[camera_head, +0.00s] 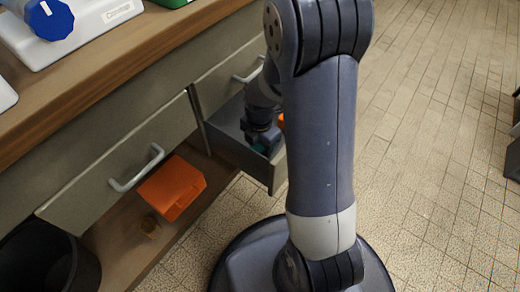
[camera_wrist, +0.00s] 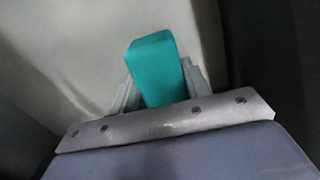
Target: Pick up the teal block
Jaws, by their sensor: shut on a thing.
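The teal block (camera_wrist: 157,68) stands out between the two fingers of my gripper (camera_wrist: 158,88) in the wrist view. My gripper is shut on it, with one finger against each side. In the head view, my gripper (camera_head: 262,143) is down inside an open drawer (camera_head: 277,172) of the bench. I cannot tell whether the block touches the drawer floor.
A black bin (camera_head: 48,262) stands at the lower left. The wooden bench top (camera_head: 105,68) overhangs the drawers.

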